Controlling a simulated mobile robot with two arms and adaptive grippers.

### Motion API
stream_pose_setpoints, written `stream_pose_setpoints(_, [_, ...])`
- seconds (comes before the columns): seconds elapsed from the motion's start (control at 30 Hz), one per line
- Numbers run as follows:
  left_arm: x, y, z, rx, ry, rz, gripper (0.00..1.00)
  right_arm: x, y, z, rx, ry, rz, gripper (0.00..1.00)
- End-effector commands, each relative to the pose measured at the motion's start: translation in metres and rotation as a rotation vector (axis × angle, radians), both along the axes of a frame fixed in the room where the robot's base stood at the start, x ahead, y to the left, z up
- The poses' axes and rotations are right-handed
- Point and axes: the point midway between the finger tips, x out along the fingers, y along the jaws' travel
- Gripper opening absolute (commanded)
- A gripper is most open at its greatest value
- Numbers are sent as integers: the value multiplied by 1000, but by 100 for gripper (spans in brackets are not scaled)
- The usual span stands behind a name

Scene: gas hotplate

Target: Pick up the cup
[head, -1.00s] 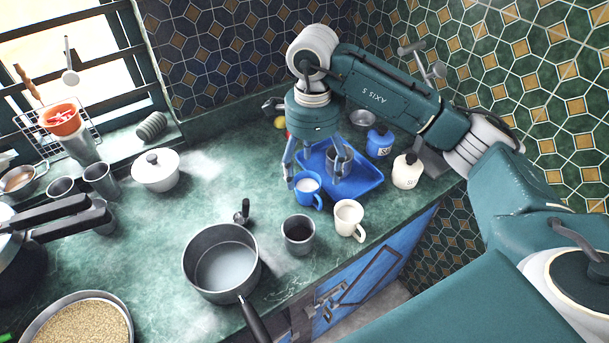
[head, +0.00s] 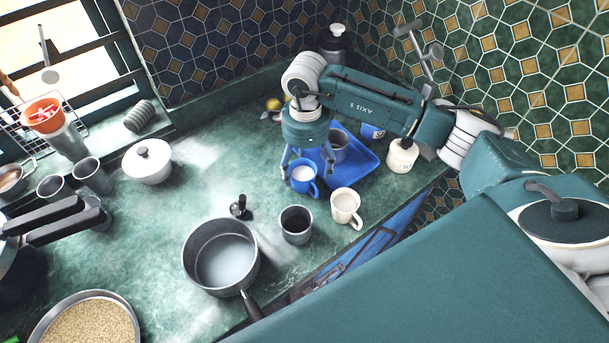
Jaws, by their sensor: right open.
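A blue mug (head: 304,180) with white inside stands on the green counter just in front of the blue tray (head: 365,170). My right gripper (head: 307,174) points down over it, open, with one finger at each side of the mug in the picture. I cannot tell whether the fingers touch it. A cream mug (head: 345,205) and a dark grey cup (head: 296,225) stand nearer the front edge. Another grey cup (head: 338,143) is in the tray, behind the right finger.
A saucepan (head: 221,258) stands front centre. The counter's middle is mostly clear.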

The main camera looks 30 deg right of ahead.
Motion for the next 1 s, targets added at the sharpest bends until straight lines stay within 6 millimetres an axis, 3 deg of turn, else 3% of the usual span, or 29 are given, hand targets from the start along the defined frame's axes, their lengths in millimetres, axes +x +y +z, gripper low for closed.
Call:
stream_pose_setpoints(0.13, [21, -2, 10, -4, -32, 0, 73, 0, 1, -15, 1, 1, 1, 76])
stream_pose_setpoints(0.4, [11, -1, 8, -2, -17, 0, 73, 1, 1, -19, 1, -1, 2, 76])
stream_pose_setpoints(0.67, [1, 0, 7, -1, -3, 0, 73, 1, 1, -19, 1, -1, 1, 25])
stream_pose_setpoints(1.0, [3, 0, 6, -1, -5, 1, 73, 1, 1, -17, 1, -3, 1, 25])
